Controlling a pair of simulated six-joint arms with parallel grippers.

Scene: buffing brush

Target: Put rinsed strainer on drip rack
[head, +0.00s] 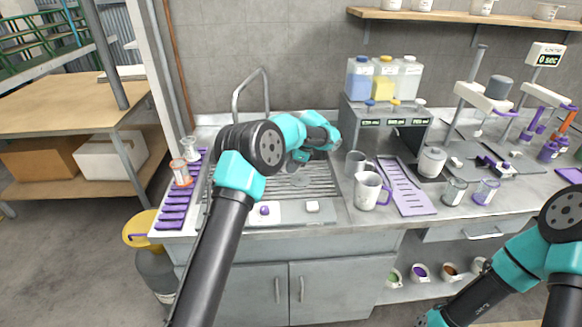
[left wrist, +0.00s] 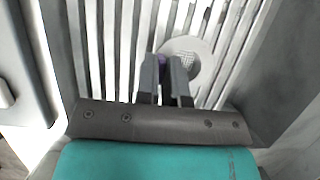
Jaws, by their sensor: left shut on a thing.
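My left gripper (head: 300,160) is over the slatted steel sink grille (head: 322,187), partly hidden behind its own wrist in the head view. In the left wrist view its fingers (left wrist: 166,82) are shut on a small purple part of the strainer. The strainer (left wrist: 194,56) is a pale round disc with a mesh centre, just beyond the fingertips over the slats. I cannot tell whether it touches them. A purple slotted rack (head: 175,211) stands left of the sink; a lilac slotted tray (head: 405,190) lies to the right. I cannot tell which is the drip rack. My right gripper is out of view.
Two small glass vessels stand at the left rack's back end, one with an orange rim (head: 180,172). A tall faucet (head: 238,95) rises behind the sink. Mugs (head: 368,190) stand between the sink and the lilac tray. A dispenser with bottles (head: 384,80) is behind.

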